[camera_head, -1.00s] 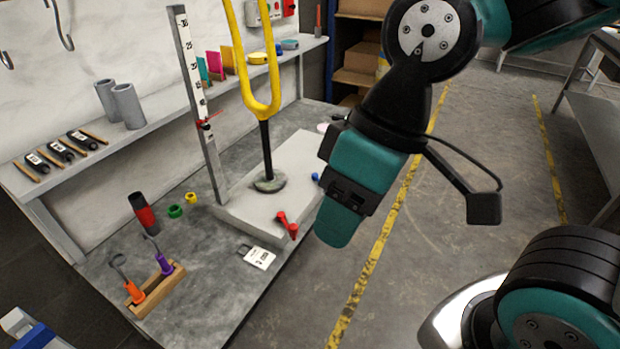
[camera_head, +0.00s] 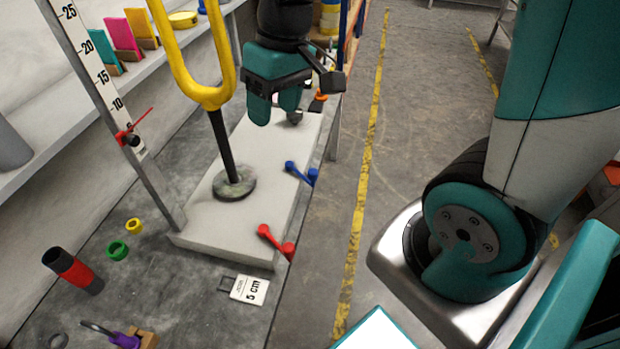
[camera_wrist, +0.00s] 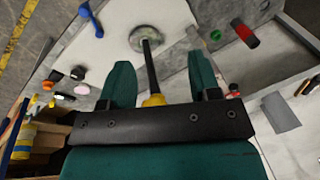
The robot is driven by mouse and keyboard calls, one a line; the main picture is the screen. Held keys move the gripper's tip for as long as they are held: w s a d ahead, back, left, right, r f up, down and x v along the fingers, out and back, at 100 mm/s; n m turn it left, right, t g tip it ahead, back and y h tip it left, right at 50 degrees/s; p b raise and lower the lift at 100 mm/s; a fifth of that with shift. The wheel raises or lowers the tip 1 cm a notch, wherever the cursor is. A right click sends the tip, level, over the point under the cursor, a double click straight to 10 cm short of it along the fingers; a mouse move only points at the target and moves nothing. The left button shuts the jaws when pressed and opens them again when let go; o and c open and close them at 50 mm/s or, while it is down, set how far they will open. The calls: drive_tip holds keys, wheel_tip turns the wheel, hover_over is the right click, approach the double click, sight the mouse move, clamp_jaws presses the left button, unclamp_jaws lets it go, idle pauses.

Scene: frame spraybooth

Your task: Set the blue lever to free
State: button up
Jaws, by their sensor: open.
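The blue lever (camera_head: 301,173) is on the right edge of the grey base plate (camera_head: 205,213) of the stand. In the wrist view the blue lever (camera_wrist: 91,19) shows at the upper left, outside my fingers. My gripper (camera_head: 275,108) is open and empty, above the far end of the plate and beyond the lever, apart from it. In the wrist view my gripper (camera_wrist: 160,62) has its two fingers spread, with the dark post of the yellow fork between them in the picture. Markings for the lever's settings cannot be read.
A red lever (camera_head: 277,242) sits on the same plate edge, nearer. The yellow fork (camera_head: 205,85) on its black post and the scale column (camera_head: 120,130) rise left of my gripper. A "5 cm" card (camera_head: 249,290) lies in front.

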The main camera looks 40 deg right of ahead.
sight(313, 171)
drive_tip(key=w+d+f+m+h+b, duration=0.1)
drive_tip(key=w+d+f+m+b, duration=0.1)
drive_tip(key=w+d+f, duration=0.35)
drive_tip(key=w+d+f+m+h+b, duration=0.1)
drive_tip(key=w+d+f+m+b, duration=0.15)
drive_tip(key=d+f, duration=0.65)
drive_tip(key=shift+g, duration=0.4)
wheel_tip(313, 171, down, 17)
drive_tip(key=shift+w+a+b, duration=0.1)
drive_tip(key=shift+a+b, duration=0.05)
drive_tip(key=shift+b, duration=0.7)
drive_tip(key=shift+c, duration=0.3)
drive_tip(key=shift+n, duration=0.25)
clamp_jaws()
